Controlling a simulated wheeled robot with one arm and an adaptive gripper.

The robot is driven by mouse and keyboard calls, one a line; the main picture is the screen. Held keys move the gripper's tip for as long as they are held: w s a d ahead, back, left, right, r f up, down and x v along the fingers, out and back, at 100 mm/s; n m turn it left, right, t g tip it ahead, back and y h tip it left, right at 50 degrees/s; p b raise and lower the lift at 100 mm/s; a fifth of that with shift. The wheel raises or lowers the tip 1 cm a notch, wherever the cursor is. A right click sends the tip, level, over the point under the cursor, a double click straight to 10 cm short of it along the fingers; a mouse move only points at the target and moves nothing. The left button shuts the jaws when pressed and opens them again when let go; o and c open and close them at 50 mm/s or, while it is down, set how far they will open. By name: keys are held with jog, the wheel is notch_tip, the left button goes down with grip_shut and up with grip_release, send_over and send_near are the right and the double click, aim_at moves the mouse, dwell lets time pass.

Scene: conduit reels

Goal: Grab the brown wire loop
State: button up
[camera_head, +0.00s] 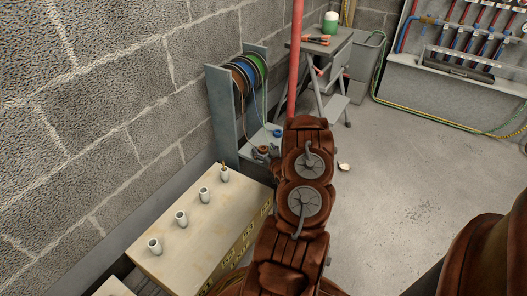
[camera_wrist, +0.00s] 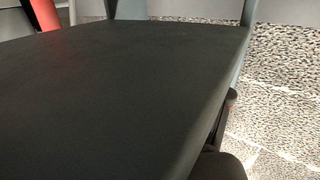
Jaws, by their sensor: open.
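A small brown wire loop (camera_head: 263,149) shows at the foot of the reel rack (camera_head: 225,120), low on its front side. A blue loop (camera_head: 277,132) lies just beyond it. My gripper (camera_head: 262,155) shows only as a small dark shape beside the brown loop, partly hidden behind my arm. It is open; I cannot tell whether it touches the loop. In the wrist view a large dark surface covers most of the picture, and no wire loop can be made out there.
Reels of coloured wire (camera_head: 248,73) sit high in the rack. A pale box (camera_head: 200,225) with several white tubes stands in front of it. A red pole (camera_head: 296,60) rises behind my arm, near a workbench (camera_head: 320,45). Floor to the right is mostly clear.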

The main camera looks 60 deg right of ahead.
jog(key=c, duration=1.2)
jog(key=shift+o, duration=0.2)
